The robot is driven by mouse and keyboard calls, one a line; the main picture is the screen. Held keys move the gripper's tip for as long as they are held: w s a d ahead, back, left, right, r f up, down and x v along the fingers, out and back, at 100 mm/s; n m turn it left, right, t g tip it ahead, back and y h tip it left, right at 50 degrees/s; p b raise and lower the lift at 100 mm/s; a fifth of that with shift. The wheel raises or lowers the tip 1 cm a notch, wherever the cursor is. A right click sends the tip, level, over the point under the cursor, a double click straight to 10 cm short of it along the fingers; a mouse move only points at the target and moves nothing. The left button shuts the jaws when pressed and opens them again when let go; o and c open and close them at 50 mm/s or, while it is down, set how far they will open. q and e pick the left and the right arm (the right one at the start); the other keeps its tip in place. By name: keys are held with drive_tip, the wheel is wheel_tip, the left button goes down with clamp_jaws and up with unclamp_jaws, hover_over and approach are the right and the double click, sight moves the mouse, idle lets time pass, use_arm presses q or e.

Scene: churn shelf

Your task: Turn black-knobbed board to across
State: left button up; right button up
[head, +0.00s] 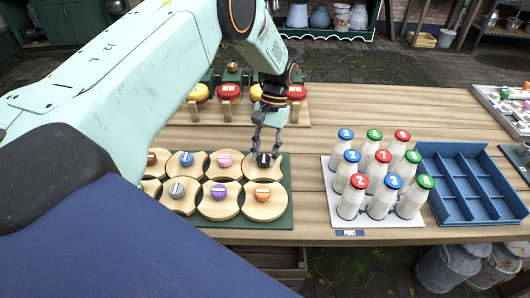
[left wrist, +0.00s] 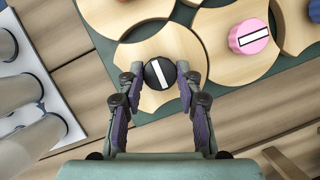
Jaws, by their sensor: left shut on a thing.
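The black-knobbed board (left wrist: 150,48) is a pale round wooden disc with scooped sides, at the back right of a green base (head: 286,215) in the head view. Its black knob (left wrist: 160,73) has a white bar, which runs near upright with a slight tilt in the left wrist view. My left gripper (head: 265,157) reaches down from above and is shut on this knob, one finger at each side. In the head view the fingers hide part of the knob and board. My right gripper is not in view.
Neighbouring boards carry a pink knob (head: 225,160), an orange knob (head: 263,193) and several others. White bottles (head: 352,202) with numbered caps stand on a white mat to the right, beside a blue divided crate (head: 470,205). Red and yellow lidded items (head: 229,91) stand behind.

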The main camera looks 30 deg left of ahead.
use_arm(q)
drive_tip(key=shift+w+r, duration=0.15)
drive_tip(key=o, duration=1.1)
drive_tip(key=shift+o, duration=0.2)
drive_tip(key=v, duration=1.1)
drive_tip(key=shift+r, duration=0.35)
drive_tip(key=shift+w+a, duration=0.1)
